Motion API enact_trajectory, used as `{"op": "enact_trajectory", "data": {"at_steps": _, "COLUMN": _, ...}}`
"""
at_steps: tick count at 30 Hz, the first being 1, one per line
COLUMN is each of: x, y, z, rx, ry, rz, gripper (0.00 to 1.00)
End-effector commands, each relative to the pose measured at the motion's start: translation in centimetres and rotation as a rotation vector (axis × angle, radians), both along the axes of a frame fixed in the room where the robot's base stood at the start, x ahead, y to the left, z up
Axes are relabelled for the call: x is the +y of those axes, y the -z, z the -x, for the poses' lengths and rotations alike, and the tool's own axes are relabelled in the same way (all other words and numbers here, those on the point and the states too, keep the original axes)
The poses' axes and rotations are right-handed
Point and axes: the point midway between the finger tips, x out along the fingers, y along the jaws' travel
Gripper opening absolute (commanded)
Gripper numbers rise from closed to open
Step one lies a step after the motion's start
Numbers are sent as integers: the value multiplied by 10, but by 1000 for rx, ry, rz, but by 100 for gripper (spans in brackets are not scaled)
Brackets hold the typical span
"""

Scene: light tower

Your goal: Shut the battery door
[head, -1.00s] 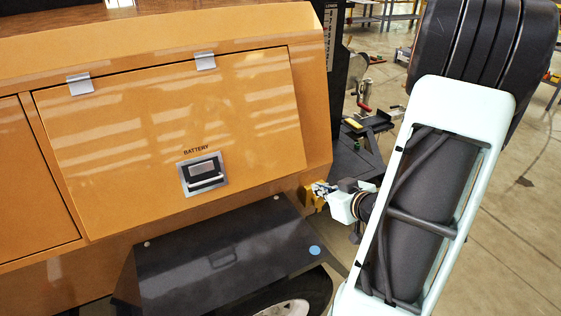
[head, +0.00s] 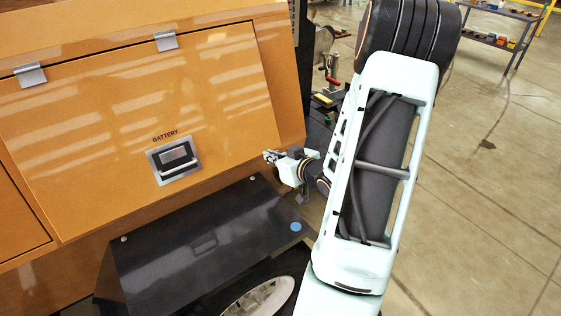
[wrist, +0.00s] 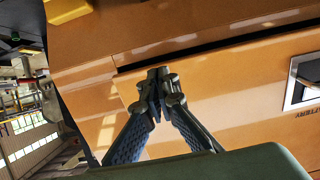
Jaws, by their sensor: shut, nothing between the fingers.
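The battery door (head: 110,125) is an orange panel hung from two silver hinges at its top edge, with "BATTERY" lettering and a silver latch (head: 174,160) near its lower edge. It lies close to the orange body. In the wrist view the door (wrist: 240,100) shows inverted, with a dark gap along its lower edge; I cannot tell whether it is fully flush. My gripper (head: 268,156) is near the door's lower right corner. In the wrist view its fingertips (wrist: 158,73) are together and empty, in front of that corner; contact cannot be told.
A black fender (head: 200,240) with a blue dot juts out below the door, above a wheel (head: 262,298). Clutter and a tool stand (head: 328,70) stand behind my arm. The concrete floor (head: 480,200) at right is open.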

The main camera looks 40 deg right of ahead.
Motion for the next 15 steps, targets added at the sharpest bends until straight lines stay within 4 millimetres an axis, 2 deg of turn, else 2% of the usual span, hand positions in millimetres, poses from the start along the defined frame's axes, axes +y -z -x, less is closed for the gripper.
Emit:
{"op": "enact_trajectory", "data": {"at_steps": 6, "x": 0, "y": 7, "z": -16, "rx": 0, "ry": 0, "rz": 0, "gripper": 0}}
{"op": "enact_trajectory", "data": {"at_steps": 15, "x": 0, "y": 7, "z": -17, "rx": 0, "ry": 1, "rz": 0, "gripper": 0}}
